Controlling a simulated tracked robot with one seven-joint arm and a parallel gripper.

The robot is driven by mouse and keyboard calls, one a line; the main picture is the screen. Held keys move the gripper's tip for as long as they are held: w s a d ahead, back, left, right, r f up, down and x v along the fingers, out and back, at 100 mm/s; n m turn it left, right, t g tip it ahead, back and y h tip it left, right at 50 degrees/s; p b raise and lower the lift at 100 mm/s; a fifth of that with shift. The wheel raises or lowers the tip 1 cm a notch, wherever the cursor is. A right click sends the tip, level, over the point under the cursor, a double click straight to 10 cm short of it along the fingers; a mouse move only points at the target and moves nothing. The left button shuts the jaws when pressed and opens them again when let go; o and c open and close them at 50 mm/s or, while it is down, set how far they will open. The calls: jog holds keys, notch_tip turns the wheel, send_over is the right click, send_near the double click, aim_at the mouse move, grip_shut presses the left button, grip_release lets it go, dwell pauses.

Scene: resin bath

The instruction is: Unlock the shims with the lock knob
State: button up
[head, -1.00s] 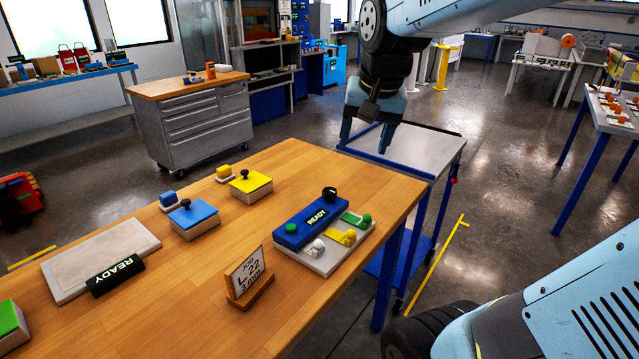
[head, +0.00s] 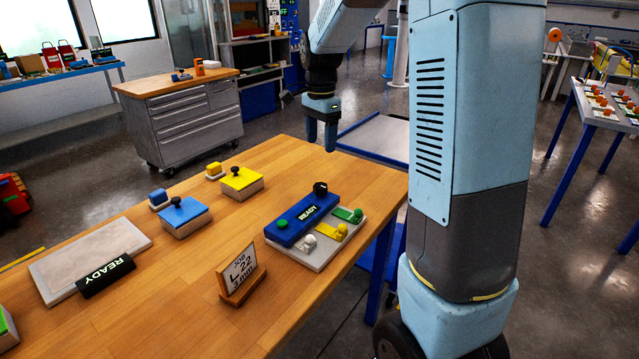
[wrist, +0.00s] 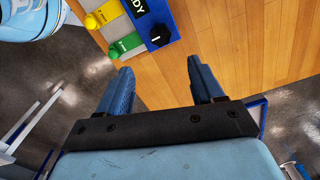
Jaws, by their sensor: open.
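The black lock knob (head: 320,188) stands at the far end of the blue block marked READY (head: 302,217). In the wrist view the knob (wrist: 158,36) is beyond my fingertips, a little left of the gap between them. The white shim (head: 309,243), yellow shim (head: 341,231) and green shim (head: 355,215) lie side by side along the block's right side. My gripper (head: 323,138) hangs over the table's far edge, behind and above the knob. Its fingers (wrist: 163,75) are open and empty, apart from the knob.
A job card on a wooden stand (head: 240,272) is in front of the block. A yellow-lidded box (head: 241,181), a blue-lidded box (head: 182,215) and a grey plate (head: 75,258) sit further left. A grey-topped cart (head: 378,137) stands behind the table.

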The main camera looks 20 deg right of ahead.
aim_at(321, 186)
notch_tip(321, 186, down, 14)
jog(key=shift+r, duration=0.15)
dwell(0.4)
